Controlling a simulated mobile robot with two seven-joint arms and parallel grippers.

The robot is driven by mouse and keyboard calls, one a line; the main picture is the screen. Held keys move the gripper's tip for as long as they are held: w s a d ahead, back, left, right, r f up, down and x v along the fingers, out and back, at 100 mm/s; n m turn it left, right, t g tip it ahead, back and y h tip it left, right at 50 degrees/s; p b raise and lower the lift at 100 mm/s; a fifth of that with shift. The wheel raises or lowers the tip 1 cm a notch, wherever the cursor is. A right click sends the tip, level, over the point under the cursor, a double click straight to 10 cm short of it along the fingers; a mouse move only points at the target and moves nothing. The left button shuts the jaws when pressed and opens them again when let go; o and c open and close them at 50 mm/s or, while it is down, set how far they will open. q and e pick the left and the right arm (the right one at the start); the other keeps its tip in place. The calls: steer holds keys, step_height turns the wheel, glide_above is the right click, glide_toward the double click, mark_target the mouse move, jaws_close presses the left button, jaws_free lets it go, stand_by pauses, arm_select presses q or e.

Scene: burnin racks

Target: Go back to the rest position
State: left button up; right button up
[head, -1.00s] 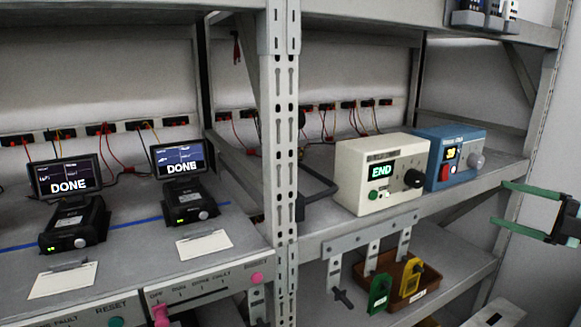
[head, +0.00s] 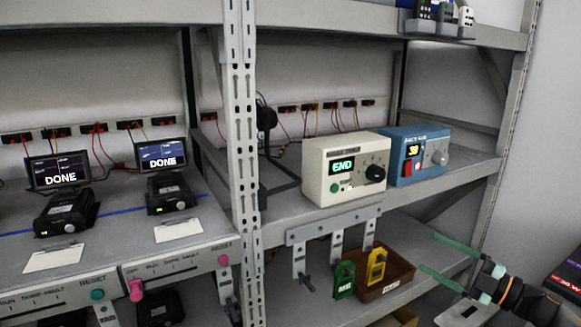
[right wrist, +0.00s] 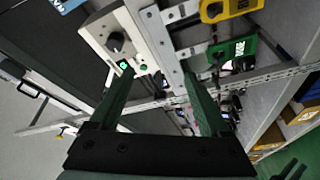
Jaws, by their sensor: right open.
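My right gripper (head: 428,254) comes in from the right in the head view, with two green fingers apart and nothing between them. It is in front of the lower shelf, right of the brown tray (head: 398,276). Its open fingers (right wrist: 150,95) also show in the right wrist view, with the shelf front beyond them. The cream box (head: 345,168) reading "END" and the blue box (head: 415,155) stand on the shelf above, apart from the gripper. My left gripper is not in view.
Green (head: 344,281) and yellow (head: 376,267) tags hang by the tray. Two devices with screens (head: 58,171) reading "DONE" stand on the left shelf. A rack upright (head: 243,150) divides the bays. A dark device with a lit display (head: 567,284) is at the far right.

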steer(key=s+a+f+m+t+h+p, duration=0.15)
steer(key=s+a+f+m+h, duration=0.25)
steer(key=a+f+m, duration=0.55)
steer(key=s+a+f+m+g+h+p, duration=0.1)
steer(key=s+a+f+m+g+h, duration=0.2)
steer(key=s+f, duration=0.7)
steer(key=s+a+f+m+g+h+p, duration=0.1)
steer(key=s+a+f+m+g+h, duration=0.2)
steer(key=s, duration=1.3)
steer(key=a+f+m, duration=0.3)
steer(key=a+f, duration=0.2)
steer(key=f, duration=0.2)
steer(key=shift+f, duration=0.15)
steer(key=shift+g, duration=0.25)
